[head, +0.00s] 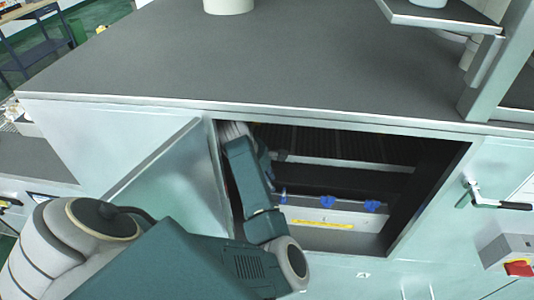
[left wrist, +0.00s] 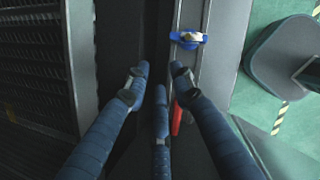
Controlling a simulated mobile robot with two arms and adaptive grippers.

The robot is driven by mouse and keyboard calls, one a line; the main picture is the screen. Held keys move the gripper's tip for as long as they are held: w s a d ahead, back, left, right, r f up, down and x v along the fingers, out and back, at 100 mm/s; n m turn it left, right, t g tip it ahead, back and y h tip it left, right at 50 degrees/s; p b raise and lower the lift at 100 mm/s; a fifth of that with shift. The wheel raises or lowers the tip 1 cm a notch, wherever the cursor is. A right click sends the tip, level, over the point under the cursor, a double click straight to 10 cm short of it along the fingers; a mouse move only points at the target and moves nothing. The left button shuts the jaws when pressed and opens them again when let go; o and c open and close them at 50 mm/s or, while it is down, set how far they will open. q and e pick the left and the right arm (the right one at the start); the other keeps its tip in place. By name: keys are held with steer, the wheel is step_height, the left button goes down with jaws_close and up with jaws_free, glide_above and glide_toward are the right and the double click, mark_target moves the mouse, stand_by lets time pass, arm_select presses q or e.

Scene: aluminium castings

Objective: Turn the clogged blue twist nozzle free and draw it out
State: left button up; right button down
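Blue twist nozzles sit in a row on a pale bar inside the open cabinet: one at the left (head: 283,198), one in the middle (head: 327,202) and one at the right (head: 372,206). The left wrist view shows one blue nozzle (left wrist: 188,39) with a pale and brown patch on it, set on a grey rail. My left gripper (left wrist: 158,80) has its fingers spread with nothing between them. It is apart from that nozzle, which lies beyond the fingertips and to the right. In the head view my left arm reaches into the opening and hides part of the inside. My right gripper is not in view.
The cabinet door (head: 165,180) stands open at the left of the opening. A yellow label (head: 322,224) lies below the nozzles. A red part (left wrist: 176,118) shows beside my fingers. The grey worktop (head: 270,60) above is mostly clear.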

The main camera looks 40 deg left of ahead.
mark_target(284, 192)
arm_select(q)
steer(key=shift+h, duration=0.5)
steer(key=d, duration=0.5)
steer(key=shift+w+d+f, duration=0.3)
steer(key=shift+w+f, duration=0.05)
steer(key=shift+f, duration=0.05)
steer(key=shift+a+r, duration=0.25)
steer(key=shift+a, duration=0.2)
steer(key=s+a+r+y, duration=0.1)
steer(key=s+a+r, duration=0.1)
steer(key=a+r, duration=0.3)
steer(key=shift+w+v, duration=0.2)
steer(key=shift+v, duration=1.15)
